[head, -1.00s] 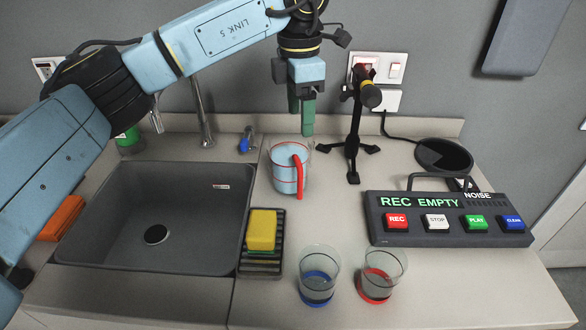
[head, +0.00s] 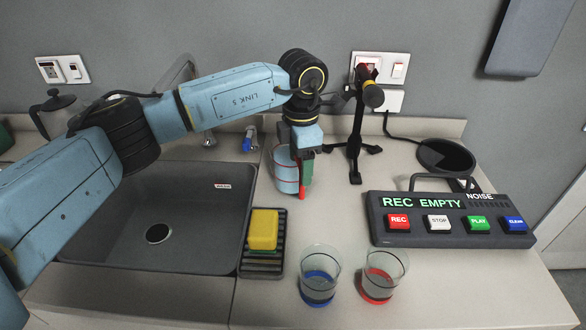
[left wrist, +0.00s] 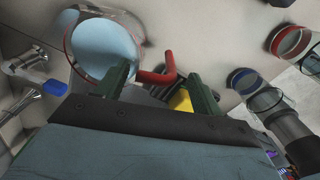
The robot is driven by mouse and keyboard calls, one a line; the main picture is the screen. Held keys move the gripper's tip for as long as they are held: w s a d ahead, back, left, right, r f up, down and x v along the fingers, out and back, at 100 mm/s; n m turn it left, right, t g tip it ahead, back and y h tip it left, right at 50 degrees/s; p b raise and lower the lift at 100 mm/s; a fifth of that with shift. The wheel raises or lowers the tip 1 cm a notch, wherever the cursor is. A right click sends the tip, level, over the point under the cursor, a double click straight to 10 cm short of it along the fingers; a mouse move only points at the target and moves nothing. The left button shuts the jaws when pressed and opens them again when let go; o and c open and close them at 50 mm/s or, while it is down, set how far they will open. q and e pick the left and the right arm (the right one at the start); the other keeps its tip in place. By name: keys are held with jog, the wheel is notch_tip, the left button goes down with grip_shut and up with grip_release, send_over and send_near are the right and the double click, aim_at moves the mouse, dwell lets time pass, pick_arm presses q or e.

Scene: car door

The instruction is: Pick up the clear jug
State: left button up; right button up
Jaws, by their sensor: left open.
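The clear jug (head: 284,176) stands upright on the counter right of the sink, with red bands and a red handle (head: 302,195). My left gripper (head: 307,168) is lowered at the jug's handle side and hides most of the handle. In the left wrist view, the jug (left wrist: 75,45) is at the upper left, seen from above. Its red handle (left wrist: 160,78) appears between the two green fingers of my left gripper (left wrist: 160,88). The fingers are open. Contact with the handle cannot be told. My right gripper is not in view.
A black stand (head: 354,140) is close right of the gripper. A yellow sponge (head: 263,229) on a dark rack lies in front of the jug. Blue-based (head: 319,275) and red-based (head: 383,276) glasses stand nearer. A button panel (head: 450,219) is at right, the sink (head: 150,205) at left.

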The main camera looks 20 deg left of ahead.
pick_arm(q)
jog(key=shift+f, duration=0.3)
jog(key=shift+r, duration=0.1)
grip_shut()
